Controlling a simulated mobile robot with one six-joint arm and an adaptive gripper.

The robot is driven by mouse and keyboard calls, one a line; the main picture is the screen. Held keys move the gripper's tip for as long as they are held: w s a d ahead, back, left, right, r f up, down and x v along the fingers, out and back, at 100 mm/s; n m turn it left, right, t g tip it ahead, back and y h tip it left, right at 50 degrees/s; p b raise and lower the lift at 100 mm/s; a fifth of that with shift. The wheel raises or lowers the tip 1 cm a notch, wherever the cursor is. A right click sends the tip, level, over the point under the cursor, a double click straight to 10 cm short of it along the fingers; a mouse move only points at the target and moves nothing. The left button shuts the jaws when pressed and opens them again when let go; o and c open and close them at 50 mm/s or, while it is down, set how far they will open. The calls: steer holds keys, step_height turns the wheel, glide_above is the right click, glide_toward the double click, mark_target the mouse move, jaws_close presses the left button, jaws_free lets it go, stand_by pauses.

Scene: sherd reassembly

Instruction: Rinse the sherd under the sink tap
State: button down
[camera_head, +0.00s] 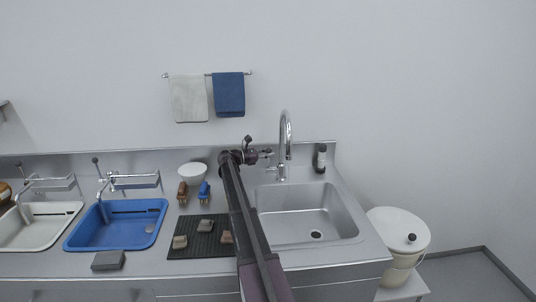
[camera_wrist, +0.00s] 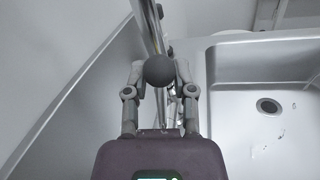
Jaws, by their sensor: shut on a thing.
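The sink tap (camera_head: 286,130) is a tall chrome gooseneck at the back of the steel sink (camera_head: 300,216). My gripper (camera_head: 264,154) is at the left of the tap, near its base. In the wrist view its two fingers (camera_wrist: 159,78) are closed around a dark round knob (camera_wrist: 158,70), which looks like the tap's handle. Chrome tap parts (camera_wrist: 148,22) show behind the knob. Several small sherds lie on the black mat (camera_head: 190,252), among them a grey one (camera_head: 205,226), a tan one (camera_head: 180,242) and a reddish one (camera_head: 226,237). I see no clear water stream.
A blue basin (camera_head: 112,236) and a white basin (camera_head: 35,235) are at the left. Two brushes (camera_head: 203,191) and a white bowl (camera_head: 192,173) stand behind the mat. A dark bottle (camera_head: 320,158) is right of the tap; a lidded white bucket (camera_head: 398,230) stands beyond the counter.

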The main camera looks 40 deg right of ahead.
steer(key=c, duration=0.7)
jaws_free()
steer(key=shift+a, duration=0.1)
